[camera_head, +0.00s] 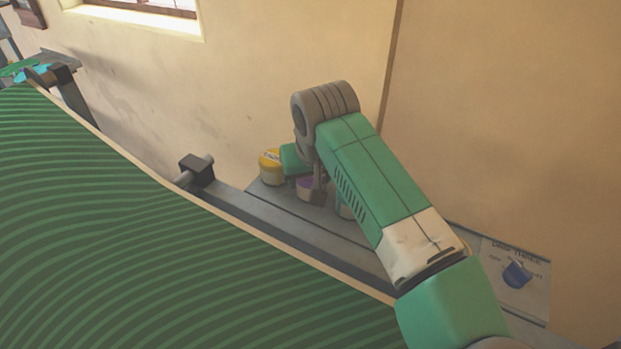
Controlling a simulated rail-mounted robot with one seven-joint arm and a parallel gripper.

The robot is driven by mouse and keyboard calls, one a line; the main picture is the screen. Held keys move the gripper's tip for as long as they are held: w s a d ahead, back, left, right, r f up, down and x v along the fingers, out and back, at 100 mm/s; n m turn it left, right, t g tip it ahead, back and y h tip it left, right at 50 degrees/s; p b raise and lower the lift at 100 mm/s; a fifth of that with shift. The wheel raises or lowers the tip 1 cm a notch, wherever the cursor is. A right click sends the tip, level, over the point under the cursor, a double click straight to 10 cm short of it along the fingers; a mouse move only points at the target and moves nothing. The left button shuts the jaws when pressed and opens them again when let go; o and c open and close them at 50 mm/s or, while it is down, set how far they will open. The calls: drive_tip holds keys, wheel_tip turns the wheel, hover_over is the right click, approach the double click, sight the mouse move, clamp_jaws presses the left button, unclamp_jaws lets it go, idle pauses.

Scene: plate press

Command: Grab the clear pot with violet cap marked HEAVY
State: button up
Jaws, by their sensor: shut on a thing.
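The clear pot with a violet cap (306,184) stands on the grey bench against the wall, low in front of my arm's wrist. My gripper (318,196) reaches down at its right side and is shut on it. The pot's right part is hidden behind the gripper, and I cannot read any marking on its cap from here.
A pot with a yellow cap (271,166) stands to the left on the grey bench (262,198). A labelled sheet (516,285) with a blue item (517,274) lies at the right. A green-striped surface (150,260) fills the left foreground.

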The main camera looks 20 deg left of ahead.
wheel_tip(320, 180, up, 3)
drive_tip(key=shift+r+p, duration=0.2)
drive_tip(key=shift+p, duration=0.85)
drive_tip(key=shift+s+d+r, duration=0.1)
drive_tip(key=shift+s+r, duration=0.15)
drive_tip(key=s+d+r+p, duration=0.1)
drive_tip(key=s+d+p, duration=0.2)
drive_tip(key=s, duration=1.2)
drive_tip(key=shift+d+p, duration=0.4)
drive_tip(key=shift+d, duration=0.25)
